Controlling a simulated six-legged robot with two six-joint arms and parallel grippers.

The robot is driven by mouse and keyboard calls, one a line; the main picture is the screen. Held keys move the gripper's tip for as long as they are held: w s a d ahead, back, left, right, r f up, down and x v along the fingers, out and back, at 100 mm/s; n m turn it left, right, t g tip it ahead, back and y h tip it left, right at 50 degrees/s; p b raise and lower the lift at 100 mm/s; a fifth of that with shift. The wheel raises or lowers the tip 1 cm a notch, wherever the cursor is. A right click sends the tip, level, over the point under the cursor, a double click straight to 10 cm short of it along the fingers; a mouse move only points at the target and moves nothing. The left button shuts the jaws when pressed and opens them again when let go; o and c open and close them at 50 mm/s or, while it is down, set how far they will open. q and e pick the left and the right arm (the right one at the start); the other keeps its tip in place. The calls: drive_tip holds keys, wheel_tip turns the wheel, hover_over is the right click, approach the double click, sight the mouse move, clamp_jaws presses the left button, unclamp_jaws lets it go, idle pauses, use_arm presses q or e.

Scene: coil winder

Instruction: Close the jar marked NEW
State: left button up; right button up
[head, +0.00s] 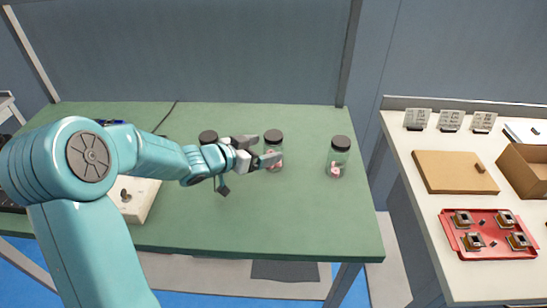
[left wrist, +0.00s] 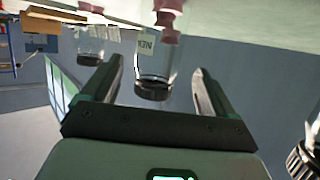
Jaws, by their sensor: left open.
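Three clear jars with black lids stand on the green table (head: 290,225). The middle jar (head: 273,137) has a lid on top and is partly hidden by my left gripper. In the left wrist view, which is upside down, a jar labelled NEW (left wrist: 147,42) with a ridged black lid (left wrist: 153,91) shows between the fingers. My left gripper (head: 267,149) is open, with its fingers pointing at the middle jar; I cannot tell whether they touch it. The right jar (head: 338,158) stands apart with its lid on. The left jar's lid (head: 208,137) shows behind my wrist; its body is mostly hidden.
A white side table (head: 405,155) on the right holds a brown board (head: 450,172), a cardboard box (head: 525,172), a red tray (head: 470,252) with several coil parts, and small label cards (head: 451,119). A pale box (head: 140,203) stands behind my left arm. The green table's front right is clear.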

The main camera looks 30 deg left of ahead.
sight(266, 150)
use_arm(q)
drive_tip(key=x, duration=0.4)
drive_tip(key=shift+w+d+f+b, duration=0.2)
drive_tip(key=shift+f+b, duration=0.1)
drive_tip(key=shift+f, duration=0.05)
drive_tip(key=c, duration=1.1)
